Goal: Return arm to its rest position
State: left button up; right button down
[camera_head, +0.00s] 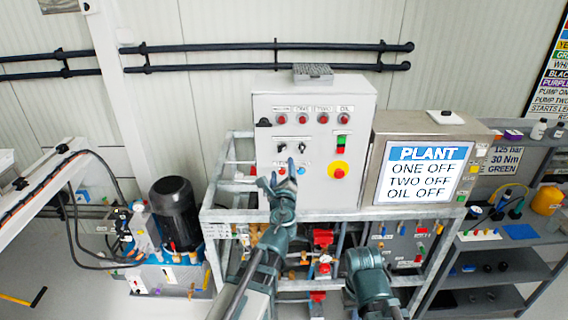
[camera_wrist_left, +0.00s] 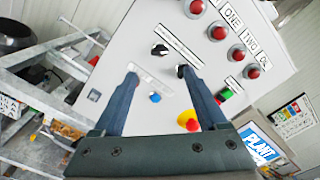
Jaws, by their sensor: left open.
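My left gripper (camera_head: 279,176) is raised in front of the grey control box, and its fingers point up towards the panel. In the left wrist view the same gripper (camera_wrist_left: 158,73) has its two fingers spread apart with nothing between them. The control box (camera_head: 342,113) shows behind it. Between and just past the fingers are a black selector knob (camera_wrist_left: 159,49) and a blue button (camera_wrist_left: 155,97); I cannot tell how far the fingertips are from the panel. Part of my right arm (camera_head: 370,270) shows at the bottom; its gripper is not visible.
The control box has red lamps (camera_head: 302,118) and a red-and-yellow stop button (camera_head: 338,170). A screen (camera_head: 424,172) reads PLANT, ONE OFF, TWO OFF, OIL OFF. A metal frame (camera_head: 335,214) surrounds pump parts below. A motor unit (camera_head: 175,208) stands left; shelves (camera_head: 495,245) stand right.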

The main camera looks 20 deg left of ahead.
pick_arm(q)
jog(key=v, duration=0.2)
jog(key=shift+s, duration=0.3)
jog(key=shift+f, duration=0.1)
jog(key=s+d+f+n+g+b, duration=0.1)
jog(key=s+f+n+g+b, duration=0.2)
jog(key=f+n, duration=0.35)
jog(key=s+d+f+n+g+y+b, duration=0.1)
jog(key=s+f+n+g+b, duration=0.25)
jog(key=f, duration=0.55)
jog(key=s+d+f+n+g+b, duration=0.1)
jog(key=s+f+n+g+b, duration=0.15)
jog(key=f+n, duration=0.35)
jog(key=s+d+f+n+g+h+b, duration=0.2)
jog(key=s+d+f+g, duration=0.2)
jog(key=s+d+f, duration=0.2)
jog(key=s+d+f+n+g+h+b, duration=0.2)
jog(key=s+d+f+g, duration=0.2)
jog(key=s, duration=0.6)
notch_tip(320, 180, down, 3)
jog(key=shift+s+d+f+g+h, duration=0.3)
jog(key=shift+s+d+h, duration=0.1)
jog(key=shift+d, duration=0.75)
jog(key=shift+w, duration=0.1)
jog(key=shift+c, duration=0.2)
